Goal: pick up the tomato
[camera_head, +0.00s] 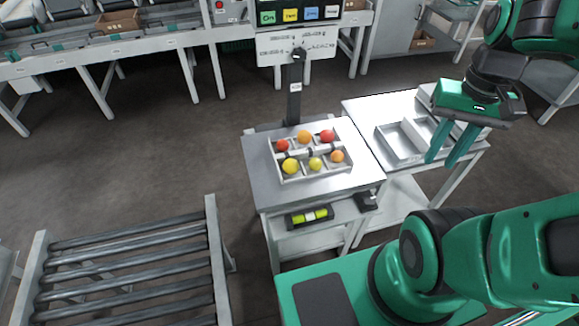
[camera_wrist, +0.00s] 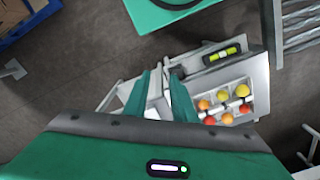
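Several tomatoes lie one to a compartment in a pale divided tray (camera_head: 313,176) on a metal-topped stand. The back row has a red tomato (camera_head: 282,145), an orange one (camera_head: 305,137) and another red one (camera_head: 327,136). The front row has a yellow tomato (camera_head: 290,166), a yellow-green one (camera_head: 315,163) and an orange one (camera_head: 337,156). They also show at the right in the wrist view, with one yellow tomato (camera_wrist: 243,90) at the row's end. My gripper (camera_head: 447,160) is open and empty, right of the tray, above the side table. Its fingers (camera_wrist: 162,82) are apart.
A metal two-part bin (camera_head: 400,143) sits on the side table (camera_head: 372,106) below my gripper. A spirit-level-like yellow-green object (camera_head: 309,216) lies on the stand's lower shelf. A post with a sign panel (camera_head: 297,46) rises behind the tray. A roller conveyor (camera_head: 130,265) stands at lower left.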

